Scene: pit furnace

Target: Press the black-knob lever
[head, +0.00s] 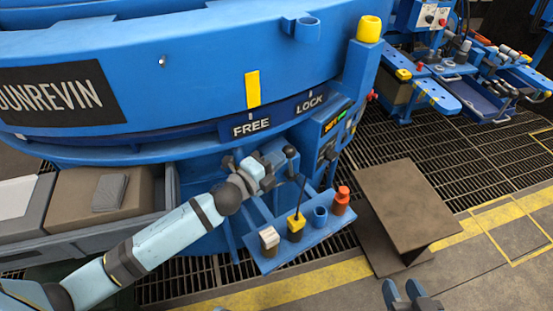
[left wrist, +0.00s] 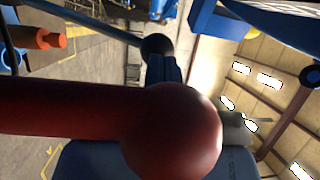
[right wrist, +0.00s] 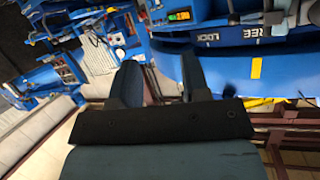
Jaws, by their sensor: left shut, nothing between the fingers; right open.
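The black knob (head: 290,151) of a lever shows beside the blue machine, just right of my left gripper (head: 276,162). In the left wrist view the black knob (left wrist: 157,46) sits on a blue-grey rod, right at the tips of my left gripper (left wrist: 164,68). The gripper is shut and empty; I cannot tell whether it touches the knob. A large dark red ball on a red rod (left wrist: 172,130) stands close to that camera and hides much of the fingers. My right gripper (head: 407,292) is open and empty, low in the head view; its fingers also show in the right wrist view (right wrist: 162,84).
A blue shelf (head: 275,252) below my left gripper carries a white-topped block, a yellow-based black stick (head: 296,222), a blue cup and an orange-red piece (head: 341,201). A brown stand (head: 405,205) is to the right. FREE and LOCK labels mark the machine.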

